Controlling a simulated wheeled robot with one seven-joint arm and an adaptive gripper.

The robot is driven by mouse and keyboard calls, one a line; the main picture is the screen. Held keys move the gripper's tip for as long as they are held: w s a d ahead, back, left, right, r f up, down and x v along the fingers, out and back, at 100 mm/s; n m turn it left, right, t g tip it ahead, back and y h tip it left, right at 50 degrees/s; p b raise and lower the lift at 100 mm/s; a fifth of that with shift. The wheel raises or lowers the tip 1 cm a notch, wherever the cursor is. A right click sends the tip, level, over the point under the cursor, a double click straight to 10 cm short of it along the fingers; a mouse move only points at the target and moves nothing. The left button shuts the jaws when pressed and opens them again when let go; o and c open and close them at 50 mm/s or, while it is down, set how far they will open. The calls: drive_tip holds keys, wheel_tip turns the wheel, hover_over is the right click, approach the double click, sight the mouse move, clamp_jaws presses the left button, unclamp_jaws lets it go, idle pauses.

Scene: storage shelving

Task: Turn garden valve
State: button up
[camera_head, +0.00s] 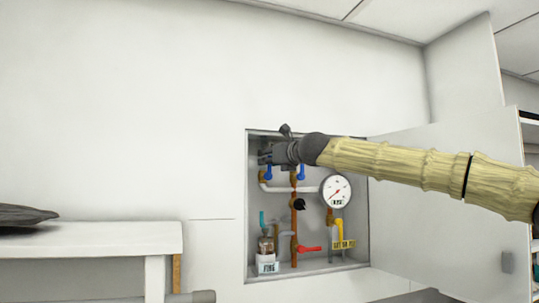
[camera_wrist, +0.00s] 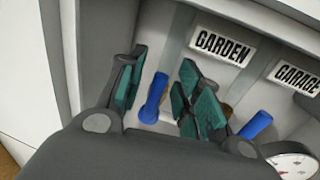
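The GARDEN label (camera_wrist: 223,45) is on the cabinet's back wall in the wrist view. A blue lever handle (camera_wrist: 153,98), the one nearest that label, lies between my gripper's teal-padded fingers (camera_wrist: 162,75). The fingers are apart, with visible space beside the handle, and I cannot see clear contact. In the head view my gripper (camera_head: 268,155) reaches into the upper left of the cabinet, just above the left blue handle (camera_head: 268,172). It hides the labels there. The valve body is mostly hidden behind my gripper.
A second blue handle (camera_wrist: 257,125) sits right of my fingers, below the GARAGE label (camera_wrist: 297,76). A round gauge (camera_head: 336,191), black knob (camera_head: 299,204) and red lever (camera_head: 309,249) are lower in the cabinet. The open door (camera_head: 445,215) is at right, a white bench (camera_head: 90,240) at left.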

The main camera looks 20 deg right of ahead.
drive_tip(key=shift+w+f, duration=0.1)
drive_tip(key=shift+w, duration=0.25)
drive_tip(key=shift+s, duration=0.1)
drive_tip(key=shift+c, duration=0.6)
clamp_jaws()
